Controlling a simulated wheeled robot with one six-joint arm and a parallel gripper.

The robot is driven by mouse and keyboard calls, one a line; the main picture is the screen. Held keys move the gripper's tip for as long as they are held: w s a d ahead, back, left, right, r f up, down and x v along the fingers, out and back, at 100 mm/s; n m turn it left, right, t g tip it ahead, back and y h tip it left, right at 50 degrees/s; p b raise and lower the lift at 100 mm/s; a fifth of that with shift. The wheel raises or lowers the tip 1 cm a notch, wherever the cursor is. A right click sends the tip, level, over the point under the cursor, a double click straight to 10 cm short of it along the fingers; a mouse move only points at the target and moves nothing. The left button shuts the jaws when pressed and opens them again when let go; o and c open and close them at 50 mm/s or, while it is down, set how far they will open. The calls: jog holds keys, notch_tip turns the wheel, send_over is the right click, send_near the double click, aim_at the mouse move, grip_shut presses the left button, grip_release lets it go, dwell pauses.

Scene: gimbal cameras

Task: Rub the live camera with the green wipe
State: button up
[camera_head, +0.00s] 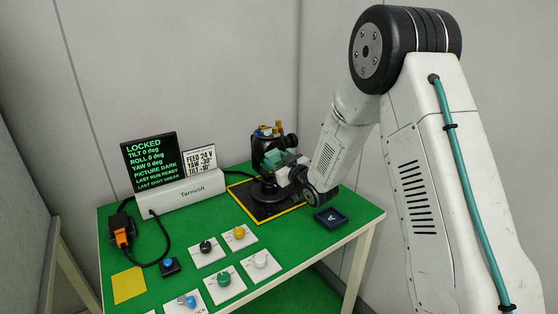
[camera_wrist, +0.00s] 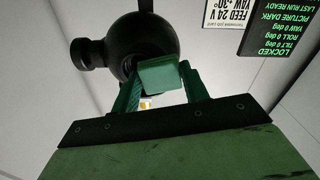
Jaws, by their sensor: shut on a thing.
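The camera (camera_head: 259,148) is a round black body on a black stand at the back of the green table. In the wrist view the black camera body (camera_wrist: 143,38) has a short barrel pointing left. My gripper (camera_head: 280,162) is beside it; the wrist view shows its green fingers (camera_wrist: 160,88) shut on the green wipe (camera_wrist: 160,74), a small block. The wipe (camera_head: 272,158) is held up against or just in front of the camera's lower part. I cannot tell if they touch. The camera's face behind the wipe is partly hidden.
A Tarnvolt console (camera_head: 182,196) has a screen (camera_head: 152,160) reading LOCKED, PICTURE DARK, LAST SHOT SMEAR. A sign (camera_head: 201,162) reads FEED 24 V. Several knob plates (camera_head: 226,284), a yellow square (camera_head: 129,285) and a dark tray (camera_head: 330,217) marked A lie in front. The stand is on a yellow-edged mat (camera_head: 249,205).

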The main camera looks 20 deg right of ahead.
jog(key=v, duration=0.6)
dwell(0.3)
jog(key=shift+s+d, duration=0.1)
jog(key=v, duration=0.2)
jog(key=shift+s+d, duration=0.1)
jog(key=shift+s, duration=0.3)
dwell(0.4)
